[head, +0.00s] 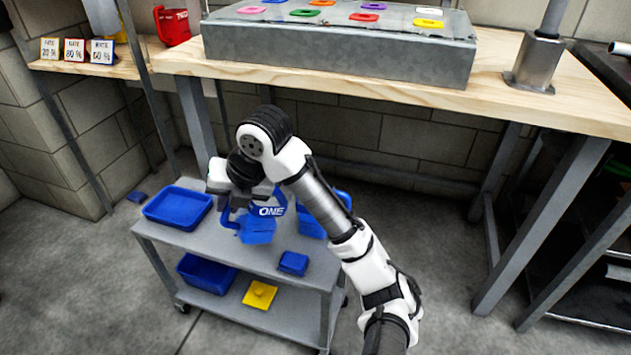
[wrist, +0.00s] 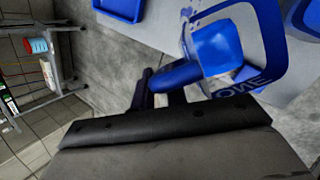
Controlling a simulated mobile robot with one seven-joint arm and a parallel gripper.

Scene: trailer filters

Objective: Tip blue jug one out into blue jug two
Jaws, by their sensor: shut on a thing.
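Blue jug one (head: 259,231), marked "ONE" on its side, is over the grey cart's top shelf in the head view. My gripper (head: 235,207) is shut on its handle. In the wrist view, jug one (wrist: 243,85) shows its white lettering and open mouth, with its handle between my fingers (wrist: 163,92). I cannot tell clearly how far it is tilted or whether it touches the shelf. Another blue container (head: 312,226), probably blue jug two, stands just right of it, partly hidden by my arm. No label shows on it. Its edge also shows in the wrist view (wrist: 306,15).
The grey cart (head: 190,241) holds a blue tray (head: 178,208) and a small blue box (head: 293,263) on top. A blue bin (head: 206,274) and a yellow piece (head: 259,294) lie below. A wooden bench (head: 510,105) with a metal box (head: 335,52) stands behind. A red jug (head: 172,26) is on the bench.

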